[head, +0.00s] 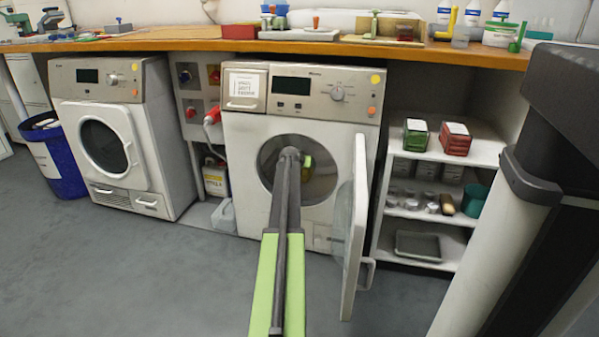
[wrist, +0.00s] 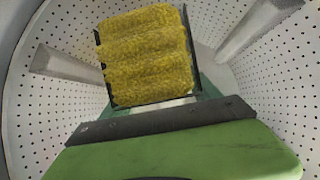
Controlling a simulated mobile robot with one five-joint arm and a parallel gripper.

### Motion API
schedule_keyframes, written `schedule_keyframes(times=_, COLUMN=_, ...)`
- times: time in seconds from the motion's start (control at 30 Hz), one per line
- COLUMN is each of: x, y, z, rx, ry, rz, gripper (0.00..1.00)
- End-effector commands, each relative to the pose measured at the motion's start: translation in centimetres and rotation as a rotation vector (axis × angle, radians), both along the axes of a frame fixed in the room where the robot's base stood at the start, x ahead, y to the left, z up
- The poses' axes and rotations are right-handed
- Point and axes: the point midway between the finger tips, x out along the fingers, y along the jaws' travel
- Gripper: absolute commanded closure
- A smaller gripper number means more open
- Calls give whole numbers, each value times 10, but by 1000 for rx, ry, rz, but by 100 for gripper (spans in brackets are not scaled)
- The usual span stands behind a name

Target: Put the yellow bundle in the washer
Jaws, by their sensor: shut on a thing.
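The washer (head: 245,131) stands in the middle of the head view with its door (head: 355,225) swung open to the right. My arm reaches into its round opening. The yellow bundle (wrist: 147,55) fills the upper middle of the wrist view, between the dark fingers of my gripper (wrist: 148,58). My gripper is shut on it, inside the perforated drum (wrist: 280,75). I cannot tell whether the bundle touches the drum wall.
A second machine (head: 160,150) with a shut round door stands at left, beside a blue bin (head: 55,160). A shelf unit (head: 485,150) with red and green boxes is right of the open door. A wooden worktop (head: 180,38) runs above. Grey floor (head: 150,270) is clear in front.

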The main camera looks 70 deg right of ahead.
Motion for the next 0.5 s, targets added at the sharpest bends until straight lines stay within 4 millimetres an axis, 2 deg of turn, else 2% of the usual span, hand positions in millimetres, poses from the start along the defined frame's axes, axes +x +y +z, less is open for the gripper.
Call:
schedule_keyframes(times=0.03, x=1, y=-13, z=0, rx=-1, ry=0, rz=0, gripper=84)
schedule_keyframes(times=0.2, x=2, y=-38, z=0, rx=-1, ry=1, rz=0, gripper=84)
schedule_keyframes(times=0.33, x=3, y=-50, z=0, rx=-1, ry=1, rz=0, gripper=84)
schedule_keyframes(times=0.5, x=3, y=-56, z=0, rx=-1, ry=1, rz=1, gripper=84)
